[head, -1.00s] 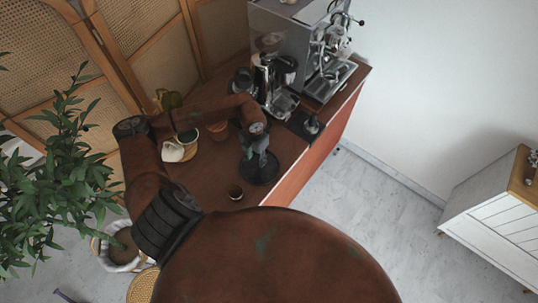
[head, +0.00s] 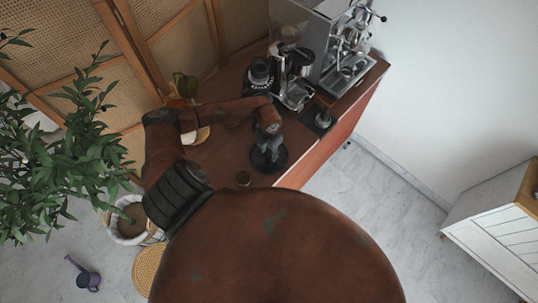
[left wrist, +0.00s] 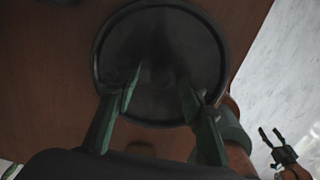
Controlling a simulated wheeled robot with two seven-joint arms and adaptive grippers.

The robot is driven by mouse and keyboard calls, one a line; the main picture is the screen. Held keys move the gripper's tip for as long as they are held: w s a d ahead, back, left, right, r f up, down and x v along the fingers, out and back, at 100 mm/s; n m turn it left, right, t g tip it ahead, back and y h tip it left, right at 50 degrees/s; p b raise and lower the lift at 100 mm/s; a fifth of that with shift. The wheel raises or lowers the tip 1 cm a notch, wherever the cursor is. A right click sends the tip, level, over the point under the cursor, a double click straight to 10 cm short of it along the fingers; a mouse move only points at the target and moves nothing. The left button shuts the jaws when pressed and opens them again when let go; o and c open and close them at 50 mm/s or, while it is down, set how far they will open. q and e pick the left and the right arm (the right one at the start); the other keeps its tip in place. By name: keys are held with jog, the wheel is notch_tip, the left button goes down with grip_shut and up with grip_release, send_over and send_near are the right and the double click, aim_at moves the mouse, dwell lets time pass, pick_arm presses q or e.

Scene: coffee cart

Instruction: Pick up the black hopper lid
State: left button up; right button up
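The black hopper lid (head: 282,161) is a round dark disc lying on the brown counter. My left gripper (head: 268,151) points down over it. In the left wrist view the lid (left wrist: 160,38) fills the upper middle, with a raised rim around a flat dark face. The two left fingers (left wrist: 159,80) are apart over the lid's face, with a gap between their tips. Any knob between them is too dark to tell, and so is contact. My right gripper (left wrist: 269,133) shows small at the right of the left wrist view, its fingers apart and empty.
A coffee grinder (head: 260,75) and an espresso machine (head: 345,50) stand at the back of the counter. A black tamper (head: 322,118) stands right of the lid. A plant (head: 60,140) is at left.

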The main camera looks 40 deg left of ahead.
pick_arm(q)
jog(key=shift+c, duration=0.7)
grip_shut()
jog(key=shift+r, duration=0.1)
